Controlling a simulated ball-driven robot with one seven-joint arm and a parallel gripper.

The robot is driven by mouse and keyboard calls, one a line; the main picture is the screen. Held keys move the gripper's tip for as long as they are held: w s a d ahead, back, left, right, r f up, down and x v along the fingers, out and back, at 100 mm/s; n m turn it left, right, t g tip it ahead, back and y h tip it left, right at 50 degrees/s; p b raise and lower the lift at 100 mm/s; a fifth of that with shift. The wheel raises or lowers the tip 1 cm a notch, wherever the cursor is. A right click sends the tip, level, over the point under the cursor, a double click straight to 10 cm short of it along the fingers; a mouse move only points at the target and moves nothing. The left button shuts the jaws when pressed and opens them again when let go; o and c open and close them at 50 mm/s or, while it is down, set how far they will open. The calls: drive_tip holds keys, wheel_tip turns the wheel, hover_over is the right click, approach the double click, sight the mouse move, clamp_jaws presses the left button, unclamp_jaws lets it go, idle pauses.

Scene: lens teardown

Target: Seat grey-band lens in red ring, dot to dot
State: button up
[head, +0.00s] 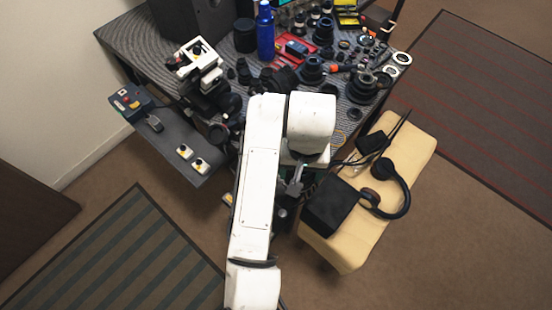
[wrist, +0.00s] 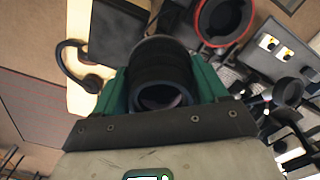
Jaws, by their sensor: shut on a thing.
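In the wrist view my gripper (wrist: 162,82) has its green fingers shut on the sides of a dark, barrel-shaped lens (wrist: 158,70). A greyish edge shows at the lens's far end, and its glass faces the camera. The red ring (wrist: 252,20) shows beyond it at the upper right, around a dark round opening, apart from the held lens. I cannot make out an alignment dot on either one.
The table (head: 130,50) is crowded with dark lens parts and tools, plus a blue bottle (head: 265,32). A yellow bench (head: 345,255) at the right bears headphones (head: 401,190) and a black case (head: 335,207). A grey shelf (head: 177,145) with buttons is at the left. Open carpet lies in front.

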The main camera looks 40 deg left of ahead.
drive_tip(key=s+a+r+n+p, duration=0.1)
drive_tip(key=s+a+r+n, duration=0.1)
drive_tip(key=s+a+r, duration=0.35)
drive_tip(key=f+b, duration=0.1)
drive_tip(key=f, duration=0.1)
drive_tip(key=s+a+f+b, duration=0.1)
drive_tip(key=f+b, duration=0.2)
drive_tip(key=f, duration=0.1)
drive_tip(key=shift+s+a+f, duration=0.1)
drive_tip(key=shift+s+a, duration=0.1)
drive_tip(key=shift+s, duration=0.1)
drive_tip(key=shift+f, duration=0.75)
drive_tip(key=shift+d+r+p, duration=0.1)
drive_tip(key=shift+p, duration=0.55)
idle(0.5)
drive_tip(key=shift+f+p, duration=0.3)
drive_tip(key=shift+f, duration=0.55)
idle(1.6)
drive_tip(key=o, duration=1.3)
